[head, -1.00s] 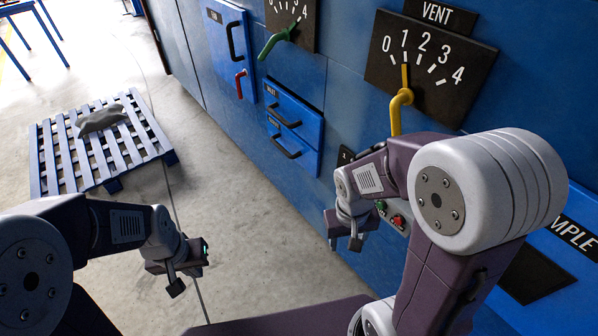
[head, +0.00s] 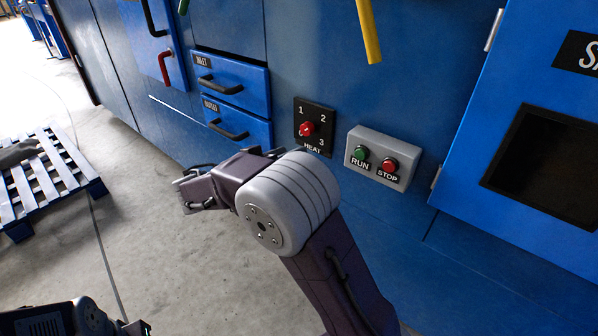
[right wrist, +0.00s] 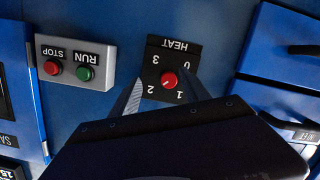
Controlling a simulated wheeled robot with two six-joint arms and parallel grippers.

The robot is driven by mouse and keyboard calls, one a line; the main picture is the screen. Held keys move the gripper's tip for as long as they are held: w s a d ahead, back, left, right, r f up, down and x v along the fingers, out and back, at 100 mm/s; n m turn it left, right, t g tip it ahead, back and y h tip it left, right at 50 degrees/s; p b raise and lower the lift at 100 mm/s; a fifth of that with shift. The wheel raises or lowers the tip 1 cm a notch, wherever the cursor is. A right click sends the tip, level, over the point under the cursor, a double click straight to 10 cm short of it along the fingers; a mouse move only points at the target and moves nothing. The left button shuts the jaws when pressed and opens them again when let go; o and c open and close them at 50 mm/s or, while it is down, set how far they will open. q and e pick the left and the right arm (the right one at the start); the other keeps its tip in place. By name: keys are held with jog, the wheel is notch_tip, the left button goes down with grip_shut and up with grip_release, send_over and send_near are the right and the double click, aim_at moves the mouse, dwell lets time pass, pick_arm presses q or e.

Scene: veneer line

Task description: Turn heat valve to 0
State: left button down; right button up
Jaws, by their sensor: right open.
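The heat valve is a small black square plate (head: 325,116) marked HEAT with a red knob (head: 306,129) and the numbers 0 to 3. It is on the blue machine wall. In the right wrist view the plate (right wrist: 156,54) appears upside down, with the red knob (right wrist: 169,80) between the fingers in the picture. I cannot tell surely which number the knob points to. My right gripper (head: 192,190) is open and empty, left of the plate in the head view and apart from the knob. Part of my left arm shows at the bottom left; its jaws are not clear.
A grey box (head: 383,158) with green RUN and red STOP buttons is right of the valve. Two blue drawers (head: 232,85) with black handles are to its left. A yellow lever (head: 368,30) hangs above. A blue-and-white pallet (head: 50,178) lies on the floor at left.

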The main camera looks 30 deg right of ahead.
aim_at(305, 131)
jog(key=w+d+b, duration=0.1)
jog(key=d, duration=0.1)
jog(key=w+d+m+t+h+b, duration=0.1)
jog(key=w+d, duration=0.1)
jog(key=w+d+r+m+b, duration=0.1)
jog(key=w+d, duration=0.1)
jog(key=shift+d+h+b, duration=0.3)
jog(key=shift+b, duration=0.05)
pick_arm(q)
notch_tip(305, 131, down, 6)
pick_arm(e)
jog(key=shift+r, duration=0.1)
grip_shut()
